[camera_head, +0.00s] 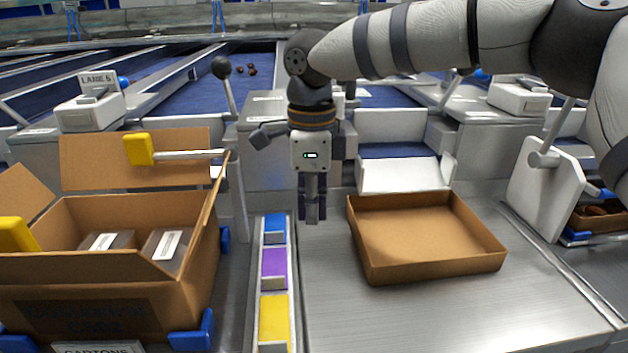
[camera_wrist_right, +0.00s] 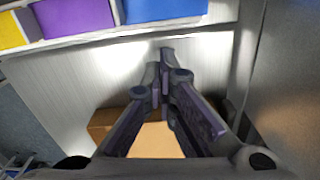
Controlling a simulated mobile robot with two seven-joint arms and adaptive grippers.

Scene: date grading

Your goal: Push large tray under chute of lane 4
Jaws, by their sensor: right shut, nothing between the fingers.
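The large tray (camera_head: 430,267) is an empty, shallow brown cardboard tray lying on the metal table right of centre in the head view. A white chute (camera_head: 400,175) slopes down just behind its back edge. My right gripper (camera_head: 312,220) points down left of the tray, shut and empty, with a small gap to the tray's left wall. In the right wrist view the shut fingers (camera_wrist_right: 166,75) show over the metal surface, and part of the brown tray (camera_wrist_right: 103,122) shows behind them. My left gripper is not in view.
A strip with blue, purple and yellow blocks (camera_head: 273,268) lies left of my right gripper. An open carton box (camera_head: 130,285) stands further left with a yellow-ended lever (camera_head: 140,149) above it. A white panel (camera_head: 545,190) stands right of the tray. Bare metal table (camera_head: 400,315) lies in front.

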